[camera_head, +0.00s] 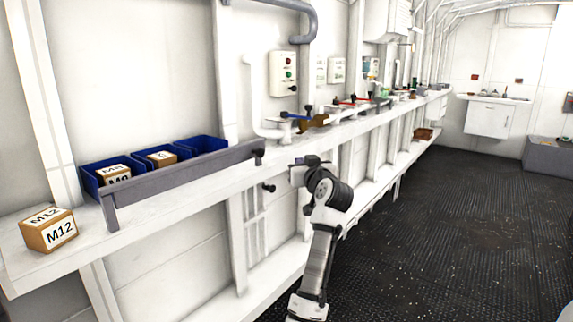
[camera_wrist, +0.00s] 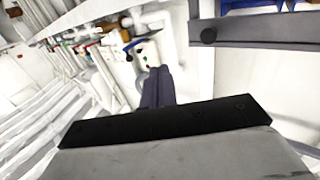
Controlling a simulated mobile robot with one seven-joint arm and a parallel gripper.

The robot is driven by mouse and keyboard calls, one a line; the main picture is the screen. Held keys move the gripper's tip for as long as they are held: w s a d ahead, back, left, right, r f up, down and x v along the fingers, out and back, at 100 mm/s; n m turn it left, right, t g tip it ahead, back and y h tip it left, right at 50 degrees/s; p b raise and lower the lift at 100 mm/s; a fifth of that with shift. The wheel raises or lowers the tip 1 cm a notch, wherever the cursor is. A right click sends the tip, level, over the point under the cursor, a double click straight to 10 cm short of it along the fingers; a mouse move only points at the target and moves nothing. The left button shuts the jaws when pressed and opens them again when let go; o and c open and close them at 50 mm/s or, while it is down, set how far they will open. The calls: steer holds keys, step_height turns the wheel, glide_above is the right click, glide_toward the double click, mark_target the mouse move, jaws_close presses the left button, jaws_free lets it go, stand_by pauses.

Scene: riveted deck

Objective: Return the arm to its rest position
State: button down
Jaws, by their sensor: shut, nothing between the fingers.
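My arm (camera_head: 318,250) rises from the bottom of the head view, in front of the white shelf. Its wrist end (camera_head: 303,173) is bent at about the height of the shelf edge, apart from the bins. My gripper (camera_wrist: 157,72) shows in the wrist view as two grey fingers side by side, shut and with nothing between them. The fingers are not clearly seen in the head view.
The white shelf (camera_head: 180,203) runs along the wall. It bears a box marked M12 (camera_head: 62,233), blue bins (camera_head: 203,143) with boxes in two, and a grey rail (camera_head: 180,172). Pipes and valves (camera_head: 268,130) stand beyond. The dark floor (camera_head: 450,220) at right is clear.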

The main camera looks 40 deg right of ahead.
steer(key=shift+s+d, duration=0.2)
steer(key=shift+s, duration=0.4)
steer(key=shift+s+d, duration=0.15)
steer(key=shift+s, duration=0.45)
